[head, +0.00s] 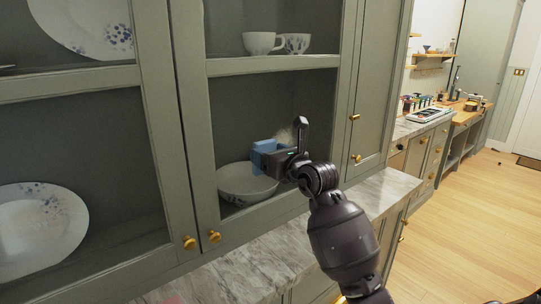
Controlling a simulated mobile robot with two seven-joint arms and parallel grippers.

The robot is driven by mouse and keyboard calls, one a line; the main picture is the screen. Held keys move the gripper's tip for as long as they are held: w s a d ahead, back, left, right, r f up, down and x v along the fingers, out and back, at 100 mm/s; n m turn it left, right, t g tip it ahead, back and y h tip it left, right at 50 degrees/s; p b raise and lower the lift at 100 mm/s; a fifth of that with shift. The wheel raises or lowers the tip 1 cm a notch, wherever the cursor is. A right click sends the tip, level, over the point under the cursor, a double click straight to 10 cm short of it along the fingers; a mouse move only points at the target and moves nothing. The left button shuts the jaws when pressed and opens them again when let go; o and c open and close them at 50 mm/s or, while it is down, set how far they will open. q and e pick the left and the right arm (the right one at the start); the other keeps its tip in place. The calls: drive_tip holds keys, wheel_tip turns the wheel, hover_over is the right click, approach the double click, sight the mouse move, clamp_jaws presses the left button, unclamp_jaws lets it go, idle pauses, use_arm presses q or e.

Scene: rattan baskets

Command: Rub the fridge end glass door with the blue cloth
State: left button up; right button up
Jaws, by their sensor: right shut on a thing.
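A grey-green cabinet has a glass door (272,66) in the middle of the head view, with a brass knob (214,236) at its lower left. My right gripper (268,161) is in front of the lower pane of this door, shut on a small blue cloth (259,149). The cloth is at or very close to the glass; I cannot tell whether it touches. A faint whitish smudge (284,136) shows beside the cloth, partly behind my gripper. My left gripper is not in view.
A marble counter (250,267) juts out below the doors. Behind the glass are a bowl (243,186), cups (261,42) and plates (40,231). Another glass door stands at left. Farther right are a counter with small items and open wooden floor (475,220).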

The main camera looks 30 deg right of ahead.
sight(292, 142)
drive_tip(key=d, duration=0.3)
drive_tip(key=shift+w+d, duration=0.1)
drive_tip(key=shift+d, duration=0.15)
drive_tip(key=shift+d, duration=0.1)
drive_tip(key=shift+w+d+b, duration=0.2)
drive_tip(key=shift+d+b, duration=0.1)
drive_tip(key=shift+d, duration=1.4)
drive_tip(key=shift+w+d+b, duration=0.15)
drive_tip(key=shift+d+b, duration=0.15)
drive_tip(key=shift+d, duration=1.35)
